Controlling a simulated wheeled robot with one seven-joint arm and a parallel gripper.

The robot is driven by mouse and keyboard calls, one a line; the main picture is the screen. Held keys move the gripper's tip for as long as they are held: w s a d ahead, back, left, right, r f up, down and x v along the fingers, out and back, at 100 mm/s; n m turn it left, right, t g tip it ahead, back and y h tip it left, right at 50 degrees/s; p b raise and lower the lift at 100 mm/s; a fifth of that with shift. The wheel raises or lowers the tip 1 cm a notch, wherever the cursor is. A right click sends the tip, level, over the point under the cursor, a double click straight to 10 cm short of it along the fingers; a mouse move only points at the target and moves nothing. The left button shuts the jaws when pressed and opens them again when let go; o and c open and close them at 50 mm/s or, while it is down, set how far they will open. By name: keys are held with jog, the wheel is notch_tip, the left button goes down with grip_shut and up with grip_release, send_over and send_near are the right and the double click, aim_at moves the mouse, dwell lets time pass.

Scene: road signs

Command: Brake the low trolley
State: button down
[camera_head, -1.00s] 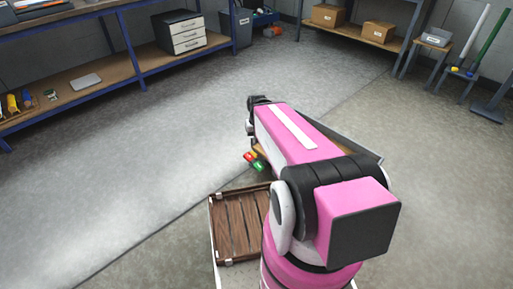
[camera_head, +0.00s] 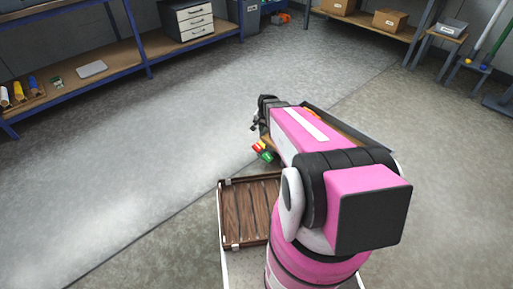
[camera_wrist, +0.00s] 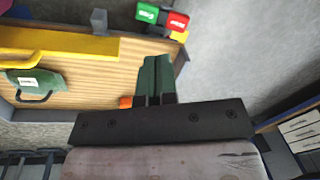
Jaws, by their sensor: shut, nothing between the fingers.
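The low trolley shows in the wrist view as a wooden deck (camera_wrist: 95,75) with a dark rim. At one corner it has a green pedal (camera_wrist: 147,13) and a red pedal (camera_wrist: 177,22), with lettering too small to read surely. In the head view the red pedal (camera_head: 257,148) and green pedal (camera_head: 265,157) show left of my arm, which hides most of the trolley. My gripper (camera_wrist: 156,60) is shut and empty. In the wrist view its fingertips appear over the deck's edge, below the pedals in the picture and apart from them.
A yellow bar (camera_wrist: 60,43) and a green handled object (camera_wrist: 40,83) lie on the trolley. A blue-framed shelf (camera_head: 130,56) stands along the upper left, with a drawer unit (camera_head: 188,20). Boxes (camera_head: 390,20) stand on a rear shelf. The floor left of the trolley is clear.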

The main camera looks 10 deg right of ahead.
aim_at(256, 148)
jog(key=w+f+m+t, duration=0.1)
jog(key=w+f+m, duration=0.4)
jog(key=w+f, duration=0.4)
notch_tip(256, 148, down, 4)
jog(key=shift+d, duration=0.4)
jog(key=shift+w, duration=0.1)
jog(key=x, duration=1.4)
jog(key=shift+a, duration=0.3)
